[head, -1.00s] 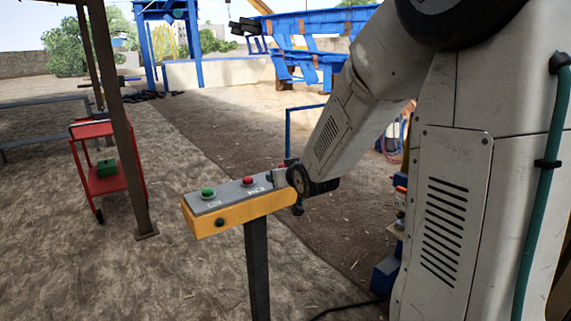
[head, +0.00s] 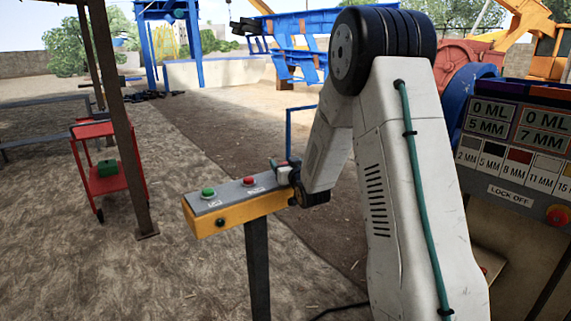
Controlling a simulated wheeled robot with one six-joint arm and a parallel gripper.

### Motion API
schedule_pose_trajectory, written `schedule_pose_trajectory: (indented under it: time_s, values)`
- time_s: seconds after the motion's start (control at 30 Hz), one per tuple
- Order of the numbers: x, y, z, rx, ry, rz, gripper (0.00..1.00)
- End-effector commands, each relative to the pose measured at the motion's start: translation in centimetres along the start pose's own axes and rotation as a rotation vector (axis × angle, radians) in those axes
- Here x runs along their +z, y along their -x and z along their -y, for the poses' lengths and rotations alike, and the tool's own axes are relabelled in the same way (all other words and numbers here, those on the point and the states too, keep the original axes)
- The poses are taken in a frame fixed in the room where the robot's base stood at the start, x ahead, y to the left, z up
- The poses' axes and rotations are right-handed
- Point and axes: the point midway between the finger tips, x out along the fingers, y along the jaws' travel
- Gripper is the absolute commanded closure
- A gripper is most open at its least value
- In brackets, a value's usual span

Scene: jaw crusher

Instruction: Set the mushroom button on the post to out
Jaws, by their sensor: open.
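A yellow control box (head: 232,211) with a grey top sits on a dark post (head: 257,270). A green button (head: 208,193) is near its left end, and a red button (head: 249,181) is further right. My gripper (head: 284,172) is over the box's right end, with its jaws open. The mushroom button cannot be made out clearly; the gripper and wrist cover that end of the box. I cannot tell whether the gripper touches it, or whether it is in or out.
A panel marked LOCK OFF (head: 510,195) with a red knob (head: 557,214) stands at the right. A red trolley (head: 104,175) stands left beside a brown pillar (head: 120,130). A blue frame (head: 288,130) rises behind the box.

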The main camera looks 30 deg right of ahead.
Motion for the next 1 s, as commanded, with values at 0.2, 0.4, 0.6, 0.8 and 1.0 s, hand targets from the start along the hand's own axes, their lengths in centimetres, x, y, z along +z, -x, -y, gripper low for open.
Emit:
schedule_pose_trajectory:
  time_s: [0.2,0.4,0.6,0.8,1.0]
  values:
    - [0.0,-0.6,0.0,0.0,0.0,0.001,0.31]
    - [0.0,-0.5,0.0,0.0,0.0,0.001,0.53]
    - [-0.1,-0.5,0.0,-0.001,0.0,0.0,0.94]
    - [-1.5,-0.5,0.0,-0.001,0.0,-0.001,0.94]
    - [-1.6,-0.5,0.0,-0.001,0.0,-0.003,0.94]
